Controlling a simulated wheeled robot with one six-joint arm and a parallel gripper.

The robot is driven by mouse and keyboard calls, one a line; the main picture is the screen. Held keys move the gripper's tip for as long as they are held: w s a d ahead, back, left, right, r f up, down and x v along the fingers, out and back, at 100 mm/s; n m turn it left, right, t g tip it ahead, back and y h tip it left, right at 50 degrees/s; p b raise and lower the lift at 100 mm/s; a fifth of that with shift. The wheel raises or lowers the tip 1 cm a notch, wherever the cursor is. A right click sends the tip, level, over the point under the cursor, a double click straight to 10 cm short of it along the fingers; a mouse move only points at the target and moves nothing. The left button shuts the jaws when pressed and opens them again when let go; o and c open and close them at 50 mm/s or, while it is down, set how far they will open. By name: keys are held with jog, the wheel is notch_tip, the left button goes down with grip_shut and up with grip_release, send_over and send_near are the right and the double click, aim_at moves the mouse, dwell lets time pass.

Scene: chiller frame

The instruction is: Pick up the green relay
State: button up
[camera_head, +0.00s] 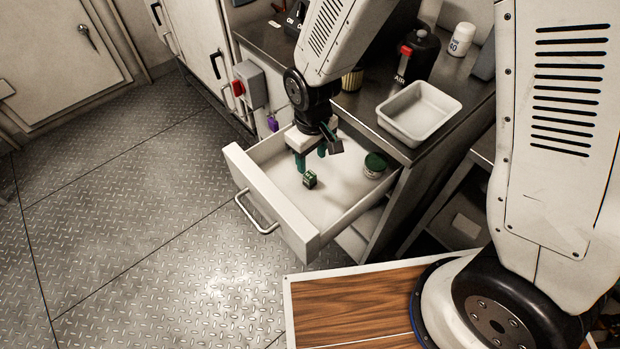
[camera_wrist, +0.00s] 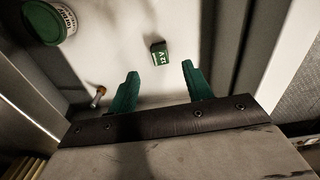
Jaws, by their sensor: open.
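The green relay (camera_head: 310,179) is a small green cube lying on the white floor of an open drawer (camera_head: 268,206). In the wrist view the relay (camera_wrist: 159,53) shows a "12 V" marking and lies beyond the fingertips, between their lines. My gripper (camera_head: 311,162) is over the drawer, behind the relay in the head view. Its two green fingers are apart in the wrist view (camera_wrist: 160,72), with nothing between them. The relay is apart from both fingers.
A round green-lidded tin (camera_head: 374,165) stands in the drawer's right part. A small orange-tipped piece (camera_wrist: 97,96) lies near the left finger. The drawer's walls surround my gripper. A white tray (camera_head: 419,112) and a black bottle (camera_head: 418,56) stand on the counter.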

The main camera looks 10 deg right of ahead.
aim_at(310, 175)
jog(key=f, duration=0.7)
jog(key=shift+w+a+f, duration=0.15)
jog(key=shift+w+f, duration=0.05)
jog(key=shift+w, duration=0.15)
jog(key=c, duration=1.1)
